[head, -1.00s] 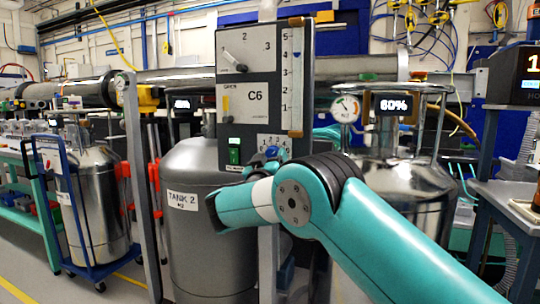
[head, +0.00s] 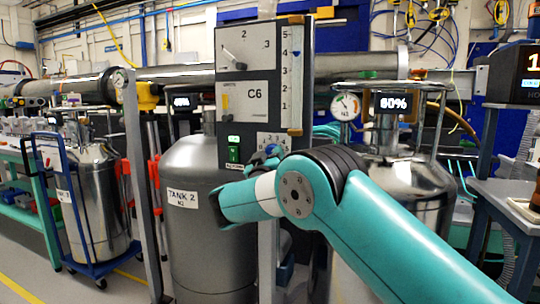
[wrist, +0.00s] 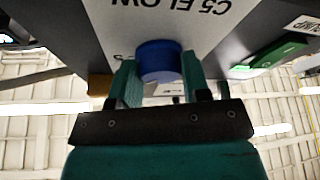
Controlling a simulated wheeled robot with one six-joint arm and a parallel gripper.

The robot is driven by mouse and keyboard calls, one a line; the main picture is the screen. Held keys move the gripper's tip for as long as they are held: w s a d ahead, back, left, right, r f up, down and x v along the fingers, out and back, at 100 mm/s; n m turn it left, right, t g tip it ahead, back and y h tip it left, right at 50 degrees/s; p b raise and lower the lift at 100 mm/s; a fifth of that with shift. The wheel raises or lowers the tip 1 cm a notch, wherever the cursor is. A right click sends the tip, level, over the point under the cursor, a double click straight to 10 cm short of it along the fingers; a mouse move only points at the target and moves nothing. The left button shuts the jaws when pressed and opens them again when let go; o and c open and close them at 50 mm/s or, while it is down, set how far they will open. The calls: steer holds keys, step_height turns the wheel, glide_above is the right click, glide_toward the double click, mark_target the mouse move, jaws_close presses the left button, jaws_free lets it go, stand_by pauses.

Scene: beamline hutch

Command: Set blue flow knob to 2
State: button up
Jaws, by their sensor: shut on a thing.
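The blue flow knob (wrist: 159,61) sits on a white plate marked C5 FLOW (wrist: 165,22), which appears upside down in the wrist view. My gripper (wrist: 160,78) is shut on the knob, with one teal finger on each side of it. In the head view the knob (head: 271,150) shows only as a bit of blue above my arm, below a small numbered scale (head: 271,139). My arm hides most of the C5 plate there. The knob's pointer and its present setting cannot be read in either view.
The grey panel also carries a 1-2-3 selector (head: 234,58), a C6 plate (head: 245,101), a vertical scale (head: 293,80) and a green switch (head: 234,152). Tank 2 (head: 190,240) stands left behind my arm; a shiny tank with a gauge (head: 345,106) stands at right.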

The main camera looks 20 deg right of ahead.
steer(key=n+y+p, duration=0.1)
steer(key=n, duration=0.1)
steer(key=n+y+p, duration=0.1)
steer(key=n+p, duration=0.1)
steer(key=shift+r+n, duration=0.3)
steer(key=shift+r, duration=0.05)
steer(key=n+y+p, duration=0.1)
steer(key=n+p, duration=0.1)
steer(key=n+y+p, duration=0.1)
steer(key=n+p, duration=0.1)
steer(key=p, duration=0.1)
steer(key=shift+s+r+n, duration=0.1)
steer(key=shift+r+n, duration=0.05)
steer(key=shift+n, duration=0.15)
steer(key=n+y+p, duration=0.1)
steer(key=n+p, duration=0.2)
steer(key=p, duration=0.1)
steer(key=shift+d+g, duration=0.1)
steer(key=shift+g, duration=0.2)
steer(key=shift+f+n+y+p, duration=0.2)
steer(key=shift+n+y+p, duration=0.2)
steer(key=shift+n+p, duration=0.25)
steer(key=shift+f, duration=0.1)
steer(key=o, duration=0.9)
steer(key=shift+o, duration=0.2)
steer(key=shift+s, duration=0.1)
